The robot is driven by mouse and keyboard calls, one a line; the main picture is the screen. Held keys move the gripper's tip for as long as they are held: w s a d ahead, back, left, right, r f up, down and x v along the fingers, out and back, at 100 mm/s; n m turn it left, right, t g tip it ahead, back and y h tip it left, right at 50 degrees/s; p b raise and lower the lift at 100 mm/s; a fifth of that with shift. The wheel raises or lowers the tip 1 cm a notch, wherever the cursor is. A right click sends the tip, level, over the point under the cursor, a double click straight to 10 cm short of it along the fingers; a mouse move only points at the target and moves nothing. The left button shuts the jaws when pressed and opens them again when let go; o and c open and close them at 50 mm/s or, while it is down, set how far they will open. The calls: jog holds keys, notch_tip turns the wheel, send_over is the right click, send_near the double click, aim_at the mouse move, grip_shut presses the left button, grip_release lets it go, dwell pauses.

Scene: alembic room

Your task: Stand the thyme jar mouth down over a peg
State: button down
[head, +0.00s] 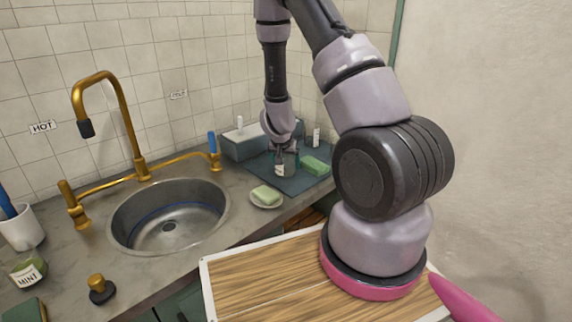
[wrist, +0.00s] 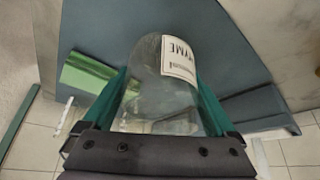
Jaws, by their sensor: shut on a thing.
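The thyme jar (wrist: 150,95) is clear glass with a white label reading THYME. My gripper (wrist: 162,88) is shut on it, with a green finger on each side. In the head view my gripper (head: 287,154) points down and holds the jar (head: 281,169) at the blue-grey mat (head: 285,184). I cannot tell whether the jar touches the mat, or which way its mouth faces. A white upright peg (head: 316,137) shows at the right behind the mat. Another white peg (head: 239,124) shows at the grey-blue box, left of my gripper.
The grey-blue box (head: 238,147) stands behind the mat. A green block (head: 315,165) lies on the mat, right of the jar. Soap (head: 266,194) on a dish is in front. The sink (head: 170,215), brass tap (head: 125,115) and mint jar (head: 27,272) are leftward.

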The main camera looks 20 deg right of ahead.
jog(key=shift+f, duration=0.15)
grip_release()
jog(key=shift+f, duration=0.1)
